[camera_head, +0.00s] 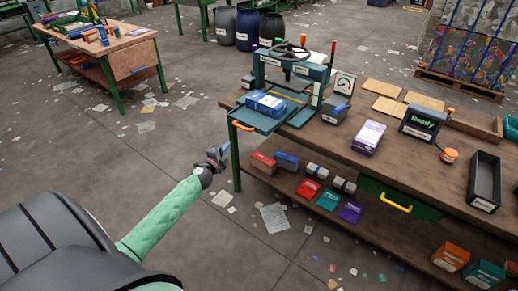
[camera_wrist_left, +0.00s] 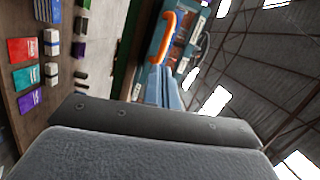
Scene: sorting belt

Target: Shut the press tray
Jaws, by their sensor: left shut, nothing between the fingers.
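The press (camera_head: 296,65) stands at the left end of the workbench. Its blue-teal tray (camera_head: 272,122) is pulled out toward the left front, with a blue box (camera_head: 266,103) on it. An orange handle (camera_head: 243,126) sits on the tray's front edge; it also shows in the left wrist view (camera_wrist_left: 167,35). My left gripper (camera_head: 224,152) is shut and empty, below and left of the handle, apart from it. Its fingers also show in the left wrist view (camera_wrist_left: 162,82), pointing toward the handle. My right gripper is out of view.
The workbench (camera_head: 325,130) also bears a purple-white box (camera_head: 369,137), a "Ready" display (camera_head: 421,122) and a dark bin (camera_head: 484,181). Several small boxes lie on its lower shelf. A drawer with a yellow handle (camera_head: 396,202) is beneath. The floor around my left arm is open, with scattered paper.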

